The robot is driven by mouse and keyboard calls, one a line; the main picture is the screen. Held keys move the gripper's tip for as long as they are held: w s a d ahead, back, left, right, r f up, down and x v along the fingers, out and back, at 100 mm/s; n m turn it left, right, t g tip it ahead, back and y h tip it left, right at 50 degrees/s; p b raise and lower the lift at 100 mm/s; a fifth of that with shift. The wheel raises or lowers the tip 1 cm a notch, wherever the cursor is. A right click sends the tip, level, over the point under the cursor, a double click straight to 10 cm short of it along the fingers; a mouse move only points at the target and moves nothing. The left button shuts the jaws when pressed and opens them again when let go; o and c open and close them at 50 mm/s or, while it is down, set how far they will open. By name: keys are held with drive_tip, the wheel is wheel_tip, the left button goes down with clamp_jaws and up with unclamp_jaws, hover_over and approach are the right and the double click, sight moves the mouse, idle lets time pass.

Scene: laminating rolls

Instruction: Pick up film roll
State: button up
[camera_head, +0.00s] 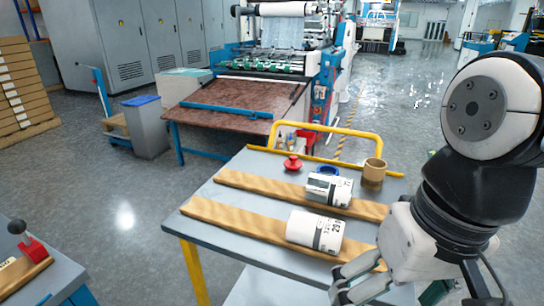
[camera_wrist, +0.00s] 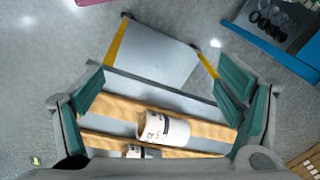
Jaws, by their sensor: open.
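Two white film rolls with dark printing lie on their sides on a grey table with wooden rails. The nearer film roll (camera_head: 314,230) rests on the front rail (camera_head: 222,215); the farther film roll (camera_head: 329,188) rests on the back rail (camera_head: 245,182). My gripper (camera_head: 350,284) is open and empty at the table's near right, apart from the rolls. In the wrist view, its teal-padded fingers (camera_wrist: 160,85) are spread wide. The nearer roll (camera_wrist: 164,128) shows between and beyond them; the farther roll (camera_wrist: 138,151) is partly cut off by my gripper's body.
On the table (camera_head: 225,232), a red knobbed item (camera_head: 292,163), a blue ring (camera_head: 328,171) and a brown core (camera_head: 374,172) stand behind the rolls. A yellow rail (camera_head: 325,127) borders the back. Another table (camera_head: 72,282) with a red-based tool (camera_head: 30,243) stands at left.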

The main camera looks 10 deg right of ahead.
drive_tip(key=w+a+r+m+t+y+p, duration=0.1)
drive_tip(key=w+a+r+m+p, duration=0.15)
drive_tip(key=w, duration=0.25)
drive_tip(key=w+a+r+m+y+p, duration=0.1)
drive_tip(key=w+r+m+y+p, duration=0.15)
drive_tip(key=w, duration=0.25)
drive_tip(key=m+t+h+p, duration=0.35)
drive_tip(key=m+p, duration=0.55)
drive_tip(key=m, duration=0.8)
hover_over(334, 183)
drive_tip(key=s+d, duration=0.1)
drive_tip(key=s, duration=0.5)
wheel_tip(334, 183, down, 5)
drive_tip(key=shift+t, duration=0.25)
drive_tip(key=b+x, duration=0.2)
drive_tip(key=x, duration=0.6)
drive_tip(key=shift+w, duration=0.25)
drive_tip(key=shift+b+x, duration=1.05)
drive_tip(key=shift+x, duration=1.9)
drive_tip(key=shift+w+a+f+b, duration=0.1)
drive_tip(key=shift+f+b, duration=0.1)
drive_tip(key=shift+b, duration=0.3)
drive_tip(key=c, duration=1.6)
